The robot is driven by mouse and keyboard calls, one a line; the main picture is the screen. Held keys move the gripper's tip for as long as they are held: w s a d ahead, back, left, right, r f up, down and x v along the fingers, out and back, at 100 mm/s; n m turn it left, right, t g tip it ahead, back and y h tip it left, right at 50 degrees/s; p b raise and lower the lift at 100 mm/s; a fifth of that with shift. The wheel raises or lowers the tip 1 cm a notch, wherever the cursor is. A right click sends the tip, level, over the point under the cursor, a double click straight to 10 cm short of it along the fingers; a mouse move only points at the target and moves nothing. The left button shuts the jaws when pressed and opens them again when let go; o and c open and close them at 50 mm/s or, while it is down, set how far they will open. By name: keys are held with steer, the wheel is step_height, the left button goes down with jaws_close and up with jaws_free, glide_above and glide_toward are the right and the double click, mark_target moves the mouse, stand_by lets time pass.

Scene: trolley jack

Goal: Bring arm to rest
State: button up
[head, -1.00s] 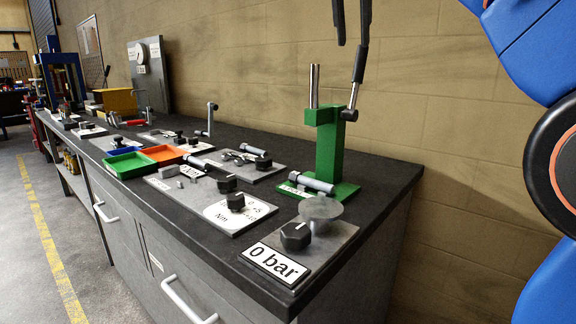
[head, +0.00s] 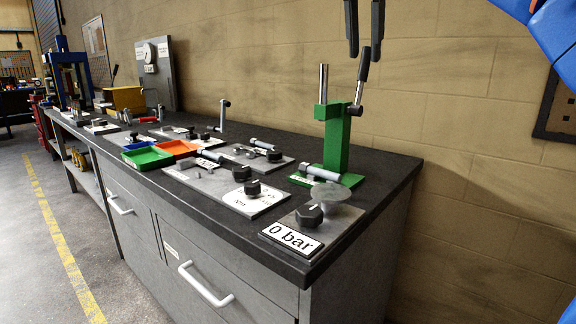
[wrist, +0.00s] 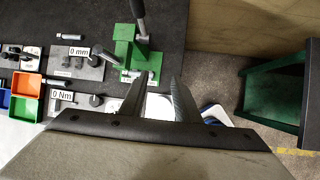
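My gripper (head: 364,28) shows at the top of the head view, its two dark fingers pointing down with a gap between them. In the wrist view the fingers (wrist: 160,95) are spread apart with nothing held between them. The gripper is above the green press stand (head: 338,140) at the right end of the workbench; the stand also shows in the wrist view (wrist: 124,50). The black-gripped lever (head: 361,75) of the stand rises just below the fingers; I cannot tell the exact gap. Part of my blue arm shows at the top right.
The dark bench top (head: 385,172) holds a 0 bar plate (head: 292,238) with a knob, several grey fixture plates, and green (head: 147,157) and orange (head: 179,148) trays. A brick wall stands behind. Clear floor lies left of the bench. A green-sided open box (wrist: 275,98) shows in the wrist view.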

steer(key=s+d+f+m, duration=0.3)
steer(key=f+m, duration=0.1)
steer(key=f, duration=0.3)
steer(key=s+d+f+m+y, duration=0.1)
steer(key=s+d+f+m, duration=0.3)
steer(key=f, duration=0.4)
steer(key=s+d+f+m, duration=0.3)
steer(key=f+m, duration=0.2)
steer(key=f, duration=0.2)
steer(key=s+d+f+m, duration=0.1)
steer(key=s+f+m, duration=0.4)
steer(key=f, duration=0.4)
steer(key=s+d+f+m+y, duration=0.1)
steer(key=s+f+m, duration=0.3)
steer(key=f, duration=0.6)
steer(key=s+d+f+m, duration=0.1)
steer(key=s+f+m, duration=0.4)
steer(key=f, duration=0.4)
steer(key=shift+s+d+f+m+g, duration=0.3)
steer(key=shift+f+g, duration=0.05)
steer(key=shift+g, duration=0.05)
